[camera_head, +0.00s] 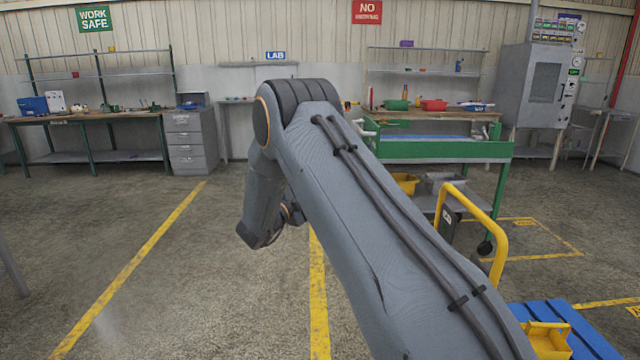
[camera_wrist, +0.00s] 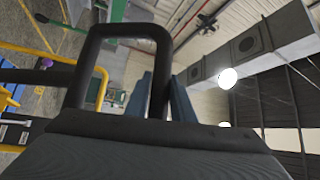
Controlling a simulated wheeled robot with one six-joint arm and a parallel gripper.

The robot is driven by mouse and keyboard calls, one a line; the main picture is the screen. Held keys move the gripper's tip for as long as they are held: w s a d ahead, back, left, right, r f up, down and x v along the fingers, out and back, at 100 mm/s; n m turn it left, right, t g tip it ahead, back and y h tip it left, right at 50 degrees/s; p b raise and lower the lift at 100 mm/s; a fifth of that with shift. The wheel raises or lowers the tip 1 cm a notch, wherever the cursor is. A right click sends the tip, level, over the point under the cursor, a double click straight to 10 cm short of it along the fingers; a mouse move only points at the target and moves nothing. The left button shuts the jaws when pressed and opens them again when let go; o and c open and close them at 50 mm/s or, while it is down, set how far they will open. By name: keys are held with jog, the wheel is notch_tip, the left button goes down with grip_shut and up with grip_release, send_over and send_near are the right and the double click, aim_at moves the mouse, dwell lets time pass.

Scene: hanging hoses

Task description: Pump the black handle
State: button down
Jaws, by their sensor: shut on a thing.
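The black handle (camera_wrist: 128,30) shows in the wrist view as a dark squared loop, close to the camera. One leg of the loop passes between the two blue-grey fingers of my gripper (camera_wrist: 160,98). My gripper is shut on that leg. The lower ends of the loop are hidden behind the dark edge at the bottom of the wrist view. In the head view my arm fills the middle and hides the handle and my gripper's fingers.
In the head view a green cart (camera_head: 440,150) stands right of my arm. A yellow rail (camera_head: 500,235) and a blue pallet (camera_head: 562,325) are at the lower right. A workbench (camera_head: 85,117) and grey drawers (camera_head: 190,143) stand at the back left. The left floor is mostly clear.

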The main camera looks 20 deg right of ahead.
jog(key=c, duration=1.5)
grip_release()
jog(key=shift+c, duration=0.2)
jog(key=shift+a, duration=0.1)
jog(key=b+v, duration=0.1)
jog(key=v, duration=0.6)
jog(key=shift+s+a+b, duration=0.2)
jog(key=shift+a+b, duration=0.05)
jog(key=shift+b, duration=0.05)
jog(key=shift+f, duration=0.1)
